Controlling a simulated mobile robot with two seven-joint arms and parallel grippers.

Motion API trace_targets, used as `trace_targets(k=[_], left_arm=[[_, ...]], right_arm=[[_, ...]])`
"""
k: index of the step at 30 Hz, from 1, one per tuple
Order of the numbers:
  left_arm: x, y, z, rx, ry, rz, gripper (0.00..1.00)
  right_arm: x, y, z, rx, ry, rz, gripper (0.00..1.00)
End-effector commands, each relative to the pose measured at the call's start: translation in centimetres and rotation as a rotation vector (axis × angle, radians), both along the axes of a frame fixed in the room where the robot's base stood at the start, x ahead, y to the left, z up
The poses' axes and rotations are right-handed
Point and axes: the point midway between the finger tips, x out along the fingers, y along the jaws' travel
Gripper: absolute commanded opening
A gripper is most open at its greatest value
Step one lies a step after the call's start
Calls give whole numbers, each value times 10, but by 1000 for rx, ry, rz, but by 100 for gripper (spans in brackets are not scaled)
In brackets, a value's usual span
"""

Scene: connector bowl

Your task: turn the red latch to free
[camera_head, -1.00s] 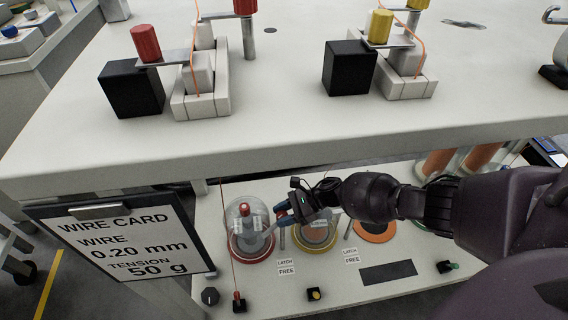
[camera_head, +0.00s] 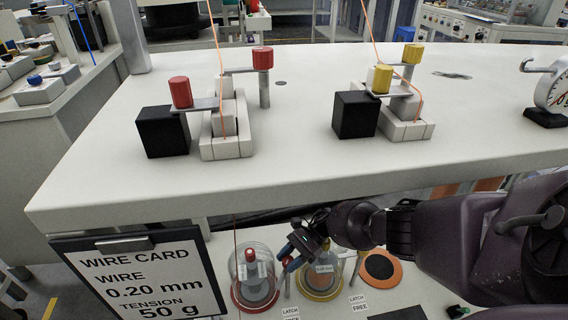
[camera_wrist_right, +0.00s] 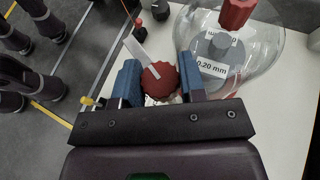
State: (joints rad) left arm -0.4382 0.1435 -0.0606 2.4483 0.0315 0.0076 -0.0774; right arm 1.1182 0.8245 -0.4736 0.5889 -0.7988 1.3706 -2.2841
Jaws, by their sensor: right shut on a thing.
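The red latch (camera_wrist_right: 160,80) is a ribbed red knob with a pale flat lever pointing to the upper left in the wrist view. My right gripper (camera_wrist_right: 164,80) has its two blue fingers on either side of the knob and is shut on it. In the head view my right gripper (camera_head: 288,262) is low, between the red-based glass dome (camera_head: 240,290) and the yellow-based one (camera_head: 320,290). The latch knob is hidden there by the fingers. The red-based dome also shows beside the latch in the wrist view (camera_wrist_right: 262,62). My left gripper is out of view.
The upper bench top (camera_head: 300,175) overhangs the lower shelf and carries red and yellow weights on levers. A wire card (camera_head: 140,280) hangs at the left. "LATCH FREE" labels (camera_head: 359,303) lie on the shelf.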

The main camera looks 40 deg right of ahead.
Motion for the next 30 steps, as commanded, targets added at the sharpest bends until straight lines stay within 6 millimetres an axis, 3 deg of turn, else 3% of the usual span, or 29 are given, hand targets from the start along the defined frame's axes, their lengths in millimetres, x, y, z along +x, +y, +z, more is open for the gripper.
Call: trace_targets(k=[6, 7, 12, 30], left_arm=[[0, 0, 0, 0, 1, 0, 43], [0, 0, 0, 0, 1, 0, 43], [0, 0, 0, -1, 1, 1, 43], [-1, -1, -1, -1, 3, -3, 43]], right_arm=[[1, 2, 0, 2, -3, 0, 0], [1, 2, 0, 2, -3, 0, 39], [1, 1, 0, 2, -2, 0, 63], [4, 8, 0, 1, -2, -5, 63]])
